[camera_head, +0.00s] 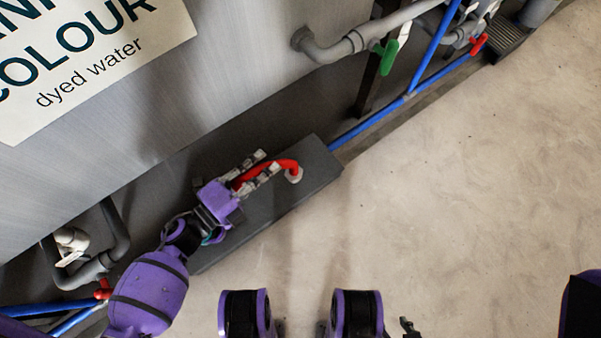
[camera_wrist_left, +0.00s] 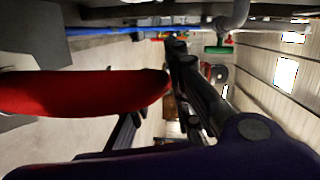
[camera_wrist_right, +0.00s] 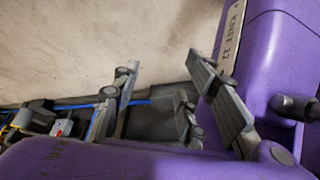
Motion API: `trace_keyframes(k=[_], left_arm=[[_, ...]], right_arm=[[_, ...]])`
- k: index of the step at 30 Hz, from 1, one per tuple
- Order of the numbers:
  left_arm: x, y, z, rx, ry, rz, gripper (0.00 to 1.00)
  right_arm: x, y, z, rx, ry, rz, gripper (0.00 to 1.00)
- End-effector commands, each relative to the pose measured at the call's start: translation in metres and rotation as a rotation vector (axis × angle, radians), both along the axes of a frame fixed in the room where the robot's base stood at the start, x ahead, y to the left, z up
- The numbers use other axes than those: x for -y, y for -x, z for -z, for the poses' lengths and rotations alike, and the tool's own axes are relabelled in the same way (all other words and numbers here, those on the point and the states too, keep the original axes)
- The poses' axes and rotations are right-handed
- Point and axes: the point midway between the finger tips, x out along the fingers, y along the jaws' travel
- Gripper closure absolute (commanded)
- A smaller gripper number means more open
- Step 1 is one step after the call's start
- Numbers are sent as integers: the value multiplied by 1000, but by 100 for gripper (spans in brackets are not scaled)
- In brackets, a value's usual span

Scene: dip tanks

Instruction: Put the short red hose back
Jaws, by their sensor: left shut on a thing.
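The short red hose (camera_head: 284,164) is a curved red tube with a pale fitting at its right end. It is over a dark grey ledge (camera_head: 318,165) at the foot of the tank wall; whether the fitting touches the ledge I cannot tell. My left gripper (camera_head: 265,164) is shut on the hose, near its left part, which the fingers partly hide. In the left wrist view the hose (camera_wrist_left: 80,92) runs in from the left and ends against the dark fingers. My right gripper (camera_wrist_right: 172,88) is open and empty, well away from the hose.
A tank wall with a "COLOUR dyed water" sign (camera_head: 95,45) rises behind the ledge. Blue pipes (camera_head: 385,112) run along its foot. A green valve handle (camera_head: 389,58) and a red one (camera_head: 480,44) stick out at the upper right. The concrete floor (camera_head: 470,190) is clear.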

Motion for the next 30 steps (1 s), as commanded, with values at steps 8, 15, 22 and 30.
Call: trace_keyframes(k=[8, 15, 22, 30], left_arm=[[4, -4, 62, 1, 4, 74, 100], [24, -29, 79, 7, 6, 82, 100], [58, -72, 103, 5, 6, 81, 100], [82, -102, 145, 2, 7, 79, 100]], right_arm=[[0, -12, 43, -3, 0, -7, 60], [0, -13, 55, -10, 2, -6, 60], [3, -7, 78, -42, 8, -22, 60], [3, -20, 99, -31, 9, -45, 60]])
